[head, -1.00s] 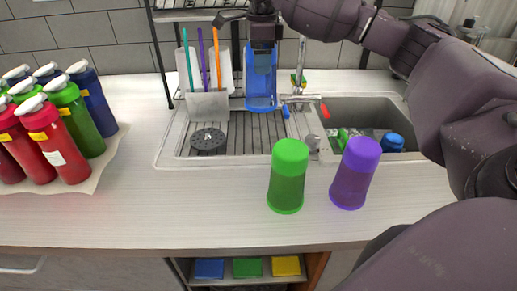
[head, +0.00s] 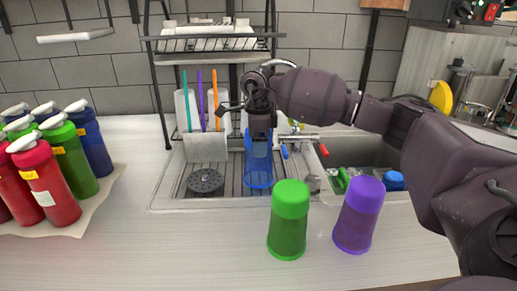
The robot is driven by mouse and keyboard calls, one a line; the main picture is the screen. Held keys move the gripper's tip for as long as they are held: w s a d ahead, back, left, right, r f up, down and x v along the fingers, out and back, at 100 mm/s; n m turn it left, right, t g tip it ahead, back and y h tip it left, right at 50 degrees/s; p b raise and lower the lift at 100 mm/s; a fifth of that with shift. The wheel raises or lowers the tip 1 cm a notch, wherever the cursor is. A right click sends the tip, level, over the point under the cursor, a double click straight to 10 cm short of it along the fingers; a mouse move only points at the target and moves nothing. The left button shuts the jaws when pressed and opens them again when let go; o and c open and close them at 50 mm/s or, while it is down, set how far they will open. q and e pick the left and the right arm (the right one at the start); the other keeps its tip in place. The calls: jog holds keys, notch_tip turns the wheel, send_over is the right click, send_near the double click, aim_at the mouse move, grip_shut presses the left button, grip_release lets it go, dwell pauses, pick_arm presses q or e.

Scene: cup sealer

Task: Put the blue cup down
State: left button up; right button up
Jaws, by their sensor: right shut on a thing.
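The blue cup (head: 259,168) is translucent and upright in the head view, over the ribbed drainboard (head: 222,184) left of the sink. My right gripper (head: 260,132) is shut on its upper part from above. The cup's lower rim appears at or just above the ribs; I cannot tell whether it touches. My left gripper is not in view.
A green cup (head: 288,222) and a purple cup (head: 358,215) stand on the counter in front. A utensil holder (head: 205,147) and a black strainer (head: 205,181) are left of the blue cup. Bottles (head: 46,184) crowd the left. A rack (head: 212,45) is behind.

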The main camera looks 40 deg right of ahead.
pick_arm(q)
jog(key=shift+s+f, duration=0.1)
pick_arm(e)
notch_tip(320, 180, down, 2)
jog(key=shift+f, duration=0.15)
jog(key=o, duration=0.9)
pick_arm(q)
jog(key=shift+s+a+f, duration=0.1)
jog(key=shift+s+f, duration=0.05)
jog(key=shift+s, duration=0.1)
